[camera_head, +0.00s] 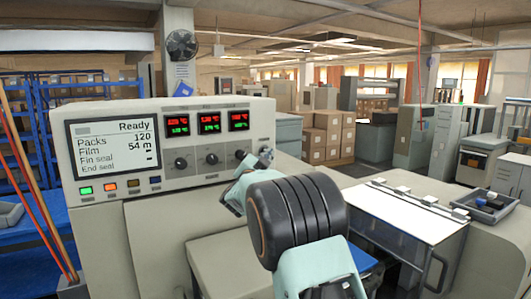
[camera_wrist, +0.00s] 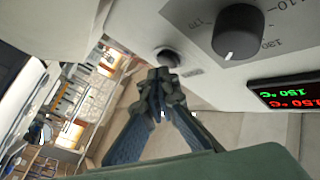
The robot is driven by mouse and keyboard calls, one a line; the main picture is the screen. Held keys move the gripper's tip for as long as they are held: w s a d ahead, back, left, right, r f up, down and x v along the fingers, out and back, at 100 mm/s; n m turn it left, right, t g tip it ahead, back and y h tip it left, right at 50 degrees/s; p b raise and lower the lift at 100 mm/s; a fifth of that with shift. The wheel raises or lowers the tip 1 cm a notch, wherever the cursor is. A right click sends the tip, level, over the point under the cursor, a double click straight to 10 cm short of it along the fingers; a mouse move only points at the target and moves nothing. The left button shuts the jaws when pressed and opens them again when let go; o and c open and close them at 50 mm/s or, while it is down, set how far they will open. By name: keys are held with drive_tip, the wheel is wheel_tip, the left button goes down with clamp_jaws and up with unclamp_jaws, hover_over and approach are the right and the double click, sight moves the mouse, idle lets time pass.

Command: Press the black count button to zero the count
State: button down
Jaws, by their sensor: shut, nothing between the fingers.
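The black count button (camera_wrist: 167,56) is a round dark button on the pale panel in the wrist view, with a small label beside it. In the head view my gripper and wrist hide it, to the right of the third knob. My gripper (camera_wrist: 162,78) is shut and empty, its fingertips right at the button's near edge in the wrist view; I cannot tell whether they touch it. In the head view the gripper (camera_head: 265,156) is at the panel's right end. The screen (camera_head: 113,146) reads Ready, Packs 120, Film 54 m.
Black dial knobs, one close to the button (camera_wrist: 239,32), sit under red and green temperature displays (camera_head: 209,122). Coloured buttons (camera_head: 110,187) line the panel below the screen.

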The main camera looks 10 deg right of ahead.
drive_tip(key=shift+w+a, duration=0.2)
drive_tip(key=shift+w, duration=0.25)
idle(0.6)
drive_tip(key=shift+s+f, duration=0.1)
drive_tip(key=shift+s, duration=0.05)
drive_tip(key=shift+s+d+b, duration=0.35)
drive_tip(key=shift+s+b, duration=0.2)
drive_tip(key=shift+s, duration=0.1)
drive_tip(key=s+b, duration=0.1)
drive_tip(key=s+d+b, duration=0.1)
drive_tip(key=s, duration=0.1)
drive_tip(key=s+d+b, duration=0.1)
drive_tip(key=shift+s+b, duration=0.35)
drive_tip(key=shift+b, duration=0.05)
idle(0.5)
